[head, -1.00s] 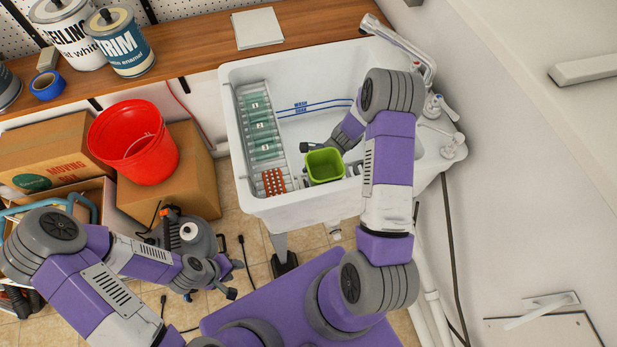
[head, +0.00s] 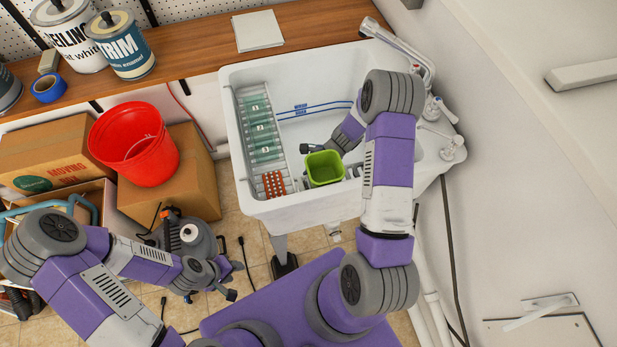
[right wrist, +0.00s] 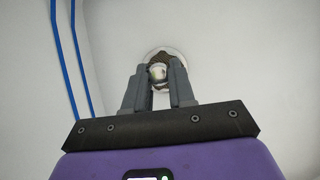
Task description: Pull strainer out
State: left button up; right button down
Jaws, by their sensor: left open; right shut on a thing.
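In the right wrist view, my right gripper (right wrist: 158,78) reaches down to the sink floor. Its two fingers are shut on the pale metal strainer (right wrist: 158,71), gripping its small knob. The strainer is at the round drain (right wrist: 179,53), whose rim and brownish inside show around it. Whether it is seated or slightly raised I cannot tell. In the head view my right arm hides the strainer and drain. My left gripper (head: 229,280) is open and empty, low over the floor beside a grey vacuum (head: 190,232), outside the sink.
The white sink (head: 243,200) holds a ribbed tray (head: 262,145) on its left side and a green cup (head: 324,168) near the front wall. The faucet (head: 402,42) stands at the back right. A red bucket (head: 133,142) sits on a cardboard box (head: 190,165) to the left.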

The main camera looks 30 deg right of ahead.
jog(key=shift+r+p, duration=1.6)
jog(key=shift+r, duration=0.5)
